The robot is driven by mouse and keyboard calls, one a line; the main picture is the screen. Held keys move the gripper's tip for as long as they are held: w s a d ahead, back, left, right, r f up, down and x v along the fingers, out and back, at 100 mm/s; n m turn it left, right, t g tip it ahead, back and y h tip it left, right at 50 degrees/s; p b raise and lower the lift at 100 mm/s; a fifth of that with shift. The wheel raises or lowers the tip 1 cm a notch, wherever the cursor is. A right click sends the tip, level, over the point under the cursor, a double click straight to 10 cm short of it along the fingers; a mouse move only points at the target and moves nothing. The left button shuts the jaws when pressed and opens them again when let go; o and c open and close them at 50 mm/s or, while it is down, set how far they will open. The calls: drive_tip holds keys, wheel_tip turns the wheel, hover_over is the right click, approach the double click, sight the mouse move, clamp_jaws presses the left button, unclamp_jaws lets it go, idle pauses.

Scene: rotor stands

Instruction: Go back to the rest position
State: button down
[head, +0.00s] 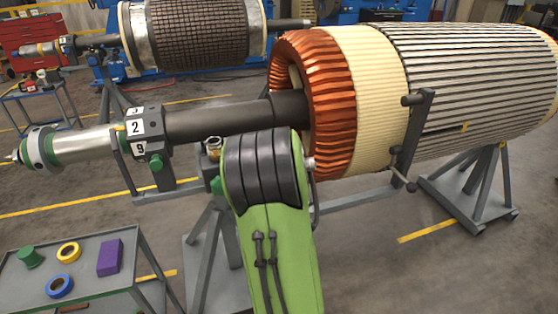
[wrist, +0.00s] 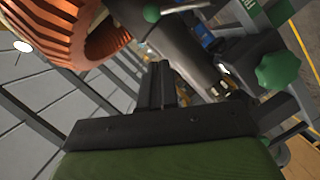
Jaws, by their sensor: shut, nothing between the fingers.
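My gripper (wrist: 160,85) shows in the wrist view as dark fingers close together, shut with nothing between them. It points toward the dark rotor shaft (wrist: 178,42) and the stand parts beyond; the exact gap to them is hard to judge. In the head view my green arm (head: 265,230) rises in front of the rotor stand, and the gripper is hidden there. The large rotor has a dark shaft (head: 215,118), orange end windings (head: 335,85), a cream band (head: 372,95) and a striped body (head: 480,85). The orange windings also fill the upper left of the wrist view (wrist: 50,25).
A grey stand with number labels (head: 135,128) and a green knob (head: 156,162) supports the shaft. A green knob (wrist: 278,70) is right of my gripper. A grey cart (head: 130,245) carries tape rolls, a purple block (head: 110,257) and a green piece. Floor at lower right is clear.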

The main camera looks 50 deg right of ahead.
idle(0.4)
drive_tip(key=s+a+r+m+g+y+p, duration=0.15)
drive_tip(key=a+r+y, duration=0.25)
drive_tip(key=a, duration=0.7)
drive_tip(key=s+a+r+t+y+p, duration=0.15)
drive_tip(key=a+r+y, duration=0.25)
drive_tip(key=a, duration=0.8)
drive_tip(key=s+a+g+y+p, duration=0.1)
drive_tip(key=s+a+g, duration=0.2)
drive_tip(key=s+a, duration=0.3)
drive_tip(key=s+a+g+y+p, duration=0.1)
drive_tip(key=s+a+g+y, duration=0.1)
drive_tip(key=s+a, duration=0.4)
drive_tip(key=s, duration=0.4)
drive_tip(key=shift+s+r+m+g, duration=0.2)
drive_tip(key=shift+s+m+g, duration=0.15)
drive_tip(key=shift+g, duration=0.05)
